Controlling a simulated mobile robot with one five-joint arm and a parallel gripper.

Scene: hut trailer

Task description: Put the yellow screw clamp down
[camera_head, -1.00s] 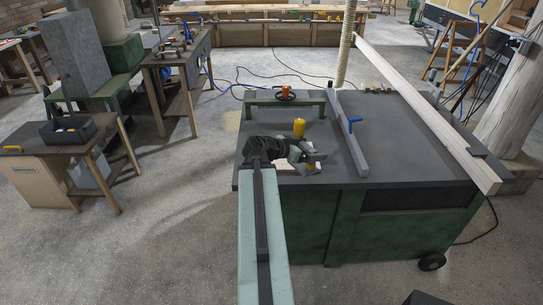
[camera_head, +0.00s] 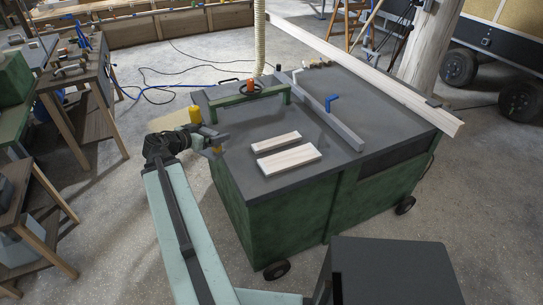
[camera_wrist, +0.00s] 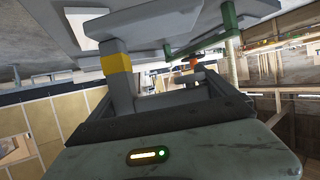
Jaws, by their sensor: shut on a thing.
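The yellow screw clamp (camera_head: 195,116) is in my gripper (camera_head: 212,141), at the left edge of the dark workbench top (camera_head: 235,168) in the head view. One yellow part stands up behind the gripper; a smaller yellow part shows in front of it by the bench edge. My gripper is shut on the clamp. I cannot tell whether the clamp touches the bench. In the wrist view, a yellow piece (camera_wrist: 116,63) shows on a grey bar beyond the gripper body.
Two pale wood blocks (camera_head: 288,158) lie on the bench top right of my gripper. A green bar frame (camera_head: 250,98) stands behind, with a grey rail (camera_head: 335,126) and blue clamp (camera_head: 331,100). A long beam (camera_head: 370,75) runs along the far right. The front right top is clear.

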